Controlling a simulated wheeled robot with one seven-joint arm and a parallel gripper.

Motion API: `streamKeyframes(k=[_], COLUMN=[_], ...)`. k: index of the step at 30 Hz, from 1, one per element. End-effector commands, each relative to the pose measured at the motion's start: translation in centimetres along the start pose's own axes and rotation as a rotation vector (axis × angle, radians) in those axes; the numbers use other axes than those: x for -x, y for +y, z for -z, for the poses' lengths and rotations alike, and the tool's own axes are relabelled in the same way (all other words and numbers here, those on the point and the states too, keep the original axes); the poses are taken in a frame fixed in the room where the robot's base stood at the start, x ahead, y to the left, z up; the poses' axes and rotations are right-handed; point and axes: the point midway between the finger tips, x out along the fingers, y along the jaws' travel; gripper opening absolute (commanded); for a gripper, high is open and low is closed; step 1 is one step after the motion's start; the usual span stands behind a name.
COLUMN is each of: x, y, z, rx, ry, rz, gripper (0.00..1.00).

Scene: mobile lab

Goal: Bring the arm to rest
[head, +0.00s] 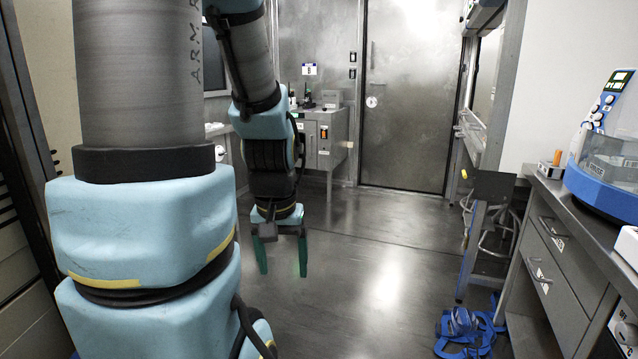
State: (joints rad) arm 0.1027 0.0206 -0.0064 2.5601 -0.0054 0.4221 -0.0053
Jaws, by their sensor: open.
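My arm is in the left half of the head view, with light blue joint covers and grey links. Its upper part stands close to the camera and hides much of the left side. My gripper (282,256) hangs from the end of the arm, pointing down over the bare floor. Its two green fingers are apart, and nothing shows between them.
A metal door (408,95) closes the back wall. A metal cabinet (325,140) with small items stands behind my arm. At right, a drawer counter (560,240) carries a blue and white machine (605,150). Blue straps (465,330) lie on the floor. The middle floor is clear.

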Motion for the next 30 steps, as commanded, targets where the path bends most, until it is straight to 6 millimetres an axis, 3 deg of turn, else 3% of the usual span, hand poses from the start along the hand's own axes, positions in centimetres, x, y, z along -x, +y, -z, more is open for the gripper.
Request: streamKeyframes(k=[1,6,12,18,30], x=[3.3,8.5,13.1,14.7,14.6], y=[0.0,0.0,0.1,0.1,0.1], z=[0.5,1.2,1.8,2.1,2.0], rx=[0.0,-0.001,-0.001,-0.001,-0.001], ry=[0.0,0.0,0.0,0.0,0.0], rz=[0.0,0.0,0.0,0.0,0.0], gripper=[0.79,0.79,0.79,0.79,0.79])
